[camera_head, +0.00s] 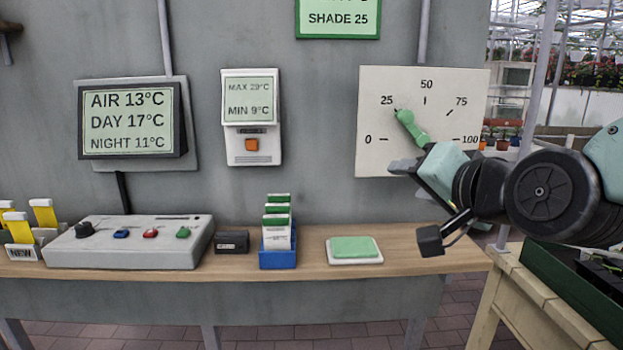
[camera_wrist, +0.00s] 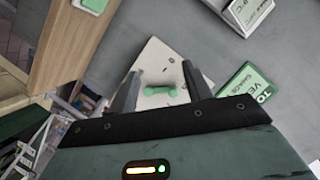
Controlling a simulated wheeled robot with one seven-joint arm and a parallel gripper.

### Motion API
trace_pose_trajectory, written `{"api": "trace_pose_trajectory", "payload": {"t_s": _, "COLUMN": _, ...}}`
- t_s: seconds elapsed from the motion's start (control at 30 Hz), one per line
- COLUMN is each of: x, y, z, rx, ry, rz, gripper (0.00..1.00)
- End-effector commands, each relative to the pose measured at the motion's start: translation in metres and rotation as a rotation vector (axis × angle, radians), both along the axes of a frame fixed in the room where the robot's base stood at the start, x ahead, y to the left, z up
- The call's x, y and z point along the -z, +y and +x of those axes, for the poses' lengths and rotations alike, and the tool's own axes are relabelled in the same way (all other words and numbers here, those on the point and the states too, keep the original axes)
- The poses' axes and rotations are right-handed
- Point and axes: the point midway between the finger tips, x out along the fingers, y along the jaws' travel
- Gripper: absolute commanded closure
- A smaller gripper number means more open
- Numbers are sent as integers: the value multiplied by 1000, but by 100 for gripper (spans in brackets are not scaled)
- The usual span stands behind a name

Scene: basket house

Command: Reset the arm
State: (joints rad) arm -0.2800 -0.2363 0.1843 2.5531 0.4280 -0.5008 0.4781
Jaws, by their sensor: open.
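My gripper (camera_head: 408,166) is in front of the lower part of a white dial board (camera_head: 385,95) on the wall, reaching in from the right. In the wrist view its two dark fingers (camera_wrist: 163,95) are apart with nothing held between them. The board's green pointer (camera_head: 410,128) points up and left, near the 25 mark. The pointer also shows in the wrist view (camera_wrist: 160,91), beyond the fingers and framed by them. I cannot tell how far it is from the fingertips. My arm hides the board's lower right corner.
Below is a wooden shelf (camera_head: 400,258) with a green pad (camera_head: 355,247), a blue card holder (camera_head: 278,257), a small black box (camera_head: 231,242) and a grey control panel (camera_head: 130,255). A pale bench (camera_head: 545,310) with a dark green tray (camera_head: 570,295) stands at right. Wall displays hang at left.

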Motion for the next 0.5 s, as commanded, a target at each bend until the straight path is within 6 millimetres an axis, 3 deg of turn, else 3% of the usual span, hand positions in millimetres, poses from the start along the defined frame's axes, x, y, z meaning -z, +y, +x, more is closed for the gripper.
{"api": "trace_pose_trajectory", "payload": {"t_s": 0.1, "x": 47, "y": 41, "z": -37, "rx": -230, "ry": 229, "rz": -217, "gripper": 50}}
{"api": "trace_pose_trajectory", "payload": {"t_s": 0.2, "x": 86, "y": 59, "z": -80, "rx": -436, "ry": 412, "rz": -415, "gripper": 50}}
{"api": "trace_pose_trajectory", "payload": {"t_s": 0.33, "x": 121, "y": 60, "z": -140, "rx": -691, "ry": 622, "rz": -655, "gripper": 50}}
{"api": "trace_pose_trajectory", "payload": {"t_s": 0.5, "x": 138, "y": 42, "z": -196, "rx": -929, "ry": 810, "rz": -877, "gripper": 50}}
